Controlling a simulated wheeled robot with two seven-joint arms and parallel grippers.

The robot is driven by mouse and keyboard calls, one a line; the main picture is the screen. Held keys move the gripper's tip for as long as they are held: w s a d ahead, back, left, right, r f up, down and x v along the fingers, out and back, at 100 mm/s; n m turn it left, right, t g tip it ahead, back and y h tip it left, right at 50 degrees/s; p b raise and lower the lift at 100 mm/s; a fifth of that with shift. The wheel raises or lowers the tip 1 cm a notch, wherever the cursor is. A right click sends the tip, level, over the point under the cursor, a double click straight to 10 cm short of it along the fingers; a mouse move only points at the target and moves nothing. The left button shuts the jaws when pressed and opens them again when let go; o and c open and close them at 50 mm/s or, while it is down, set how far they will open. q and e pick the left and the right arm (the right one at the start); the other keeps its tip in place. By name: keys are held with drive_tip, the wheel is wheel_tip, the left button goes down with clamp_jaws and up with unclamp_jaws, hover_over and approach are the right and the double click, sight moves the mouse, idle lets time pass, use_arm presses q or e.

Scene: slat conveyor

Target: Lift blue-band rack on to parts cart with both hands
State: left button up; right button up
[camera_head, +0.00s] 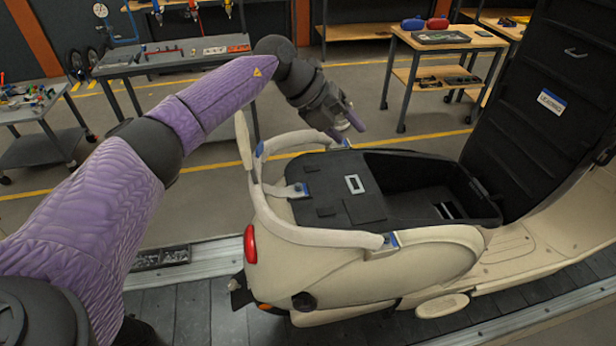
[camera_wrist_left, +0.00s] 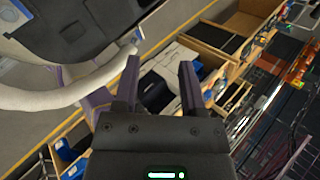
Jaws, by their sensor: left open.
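The rack is a cream tubular rail (camera_head: 335,238) with blue bands, on the rear of a cream scooter body (camera_head: 400,270). One blue band (camera_head: 390,240) is on the near side. In the left wrist view the cream tube (camera_wrist_left: 60,97) curves in from the left, with a blue band near its end. My left gripper (camera_head: 346,128) is above the rack's far side; its purple fingers (camera_wrist_left: 159,80) are spread, with no rack tube between them. My right gripper is out of view. I cannot tell which cart is the parts cart.
The scooter's black seat lid (camera_head: 555,100) stands open at the right. A wheeled wooden-top table (camera_head: 400,75) is behind, a grey bench (camera_head: 170,62) at the back left and a grey cart (camera_head: 40,150) at the left. Wooden trays (camera_wrist_left: 245,20) show in the wrist view.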

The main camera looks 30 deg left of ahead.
use_arm(q)
drive_tip(key=s+a+r+n+g+y, duration=0.1)
drive_tip(key=a+r+y, duration=0.1)
drive_tip(key=a, duration=0.3)
drive_tip(key=s+a+r+n+y, duration=0.1)
drive_tip(key=a+y, duration=0.1)
drive_tip(key=a, duration=0.4)
drive_tip(key=n+g+y, duration=0.2)
approach(243, 135)
wheel_tip(243, 135, down, 3)
drive_tip(key=w+a, duration=0.2)
drive_tip(key=w, duration=0.1)
drive_tip(key=shift+g, duration=0.3)
drive_tip(key=f, duration=0.2)
drive_tip(key=f+p, duration=0.1)
drive_tip(key=f, duration=0.2)
drive_tip(key=f+p, duration=0.1)
drive_tip(key=f, duration=0.2)
drive_tip(key=shift+s+d, duration=0.1)
drive_tip(key=shift+d, duration=0.3)
drive_tip(key=shift+f, duration=0.55)
clamp_jaws()
drive_tip(key=shift+d+r, duration=0.1)
drive_tip(key=shift+r, duration=0.05)
